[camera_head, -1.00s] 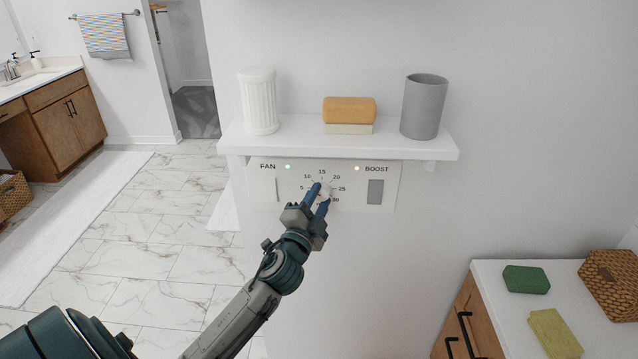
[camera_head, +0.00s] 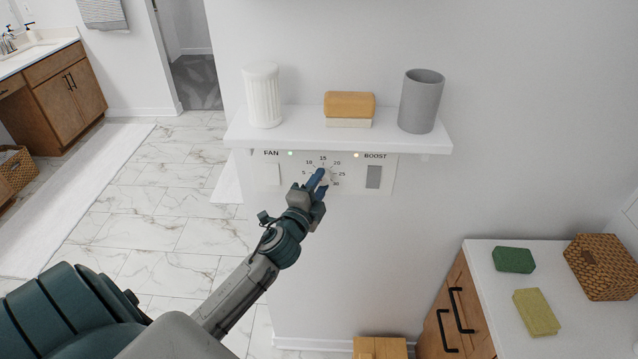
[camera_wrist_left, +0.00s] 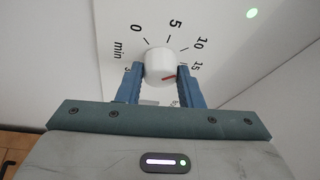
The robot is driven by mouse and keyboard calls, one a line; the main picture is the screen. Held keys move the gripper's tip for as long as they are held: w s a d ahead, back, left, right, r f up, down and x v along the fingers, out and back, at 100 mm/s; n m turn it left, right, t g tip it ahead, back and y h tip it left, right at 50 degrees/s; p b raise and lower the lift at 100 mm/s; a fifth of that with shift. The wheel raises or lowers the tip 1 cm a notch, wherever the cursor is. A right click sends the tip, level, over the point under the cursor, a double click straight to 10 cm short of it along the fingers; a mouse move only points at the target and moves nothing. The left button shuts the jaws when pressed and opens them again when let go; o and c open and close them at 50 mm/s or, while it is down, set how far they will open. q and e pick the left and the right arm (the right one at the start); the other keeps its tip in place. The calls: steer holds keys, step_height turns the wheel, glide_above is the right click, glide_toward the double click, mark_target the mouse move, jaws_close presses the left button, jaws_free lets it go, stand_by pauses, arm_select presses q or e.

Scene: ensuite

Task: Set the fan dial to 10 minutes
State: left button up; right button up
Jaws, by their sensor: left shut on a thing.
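The fan dial (camera_head: 325,178) is a small white round knob on the white control panel (camera_head: 265,176) below the wall shelf. In the left wrist view the dial (camera_wrist_left: 158,64) sits between the two blue fingers of my left gripper (camera_wrist_left: 160,75), which is shut on it. In the head view my left gripper (camera_head: 320,182) reaches the dial from below and partly covers it. The dial's red mark (camera_wrist_left: 169,77) points right in the wrist view, towards the side of the 15. The right finger hides part of the scale, so the exact reading is unclear. My right gripper is not in view.
The shelf (camera_head: 290,133) juts out just above the panel, with a white ribbed cup (camera_head: 263,95), a tan and cream block (camera_head: 349,108) and a grey cup (camera_head: 421,100). The boost switch (camera_head: 374,177) is right of the dial. A counter (camera_head: 490,292) stands lower right.

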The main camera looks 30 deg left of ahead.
arm_select(q)
steer(key=o, duration=1)
steer(key=shift+s+f+b, duration=0.2)
steer(key=shift+s+b, duration=0.15)
steer(key=shift+s, duration=0.1)
steer(key=s+b, duration=0.1)
steer(key=s, duration=0.2)
steer(key=s+d+b, duration=0.1)
steer(key=s+b, duration=0.1)
steer(key=s, duration=0.1)
steer(key=s+b, duration=0.1)
steer(key=s, duration=0.2)
steer(key=shift+s+d+f+b, duration=0.35)
steer(key=shift+f+b, duration=0.05)
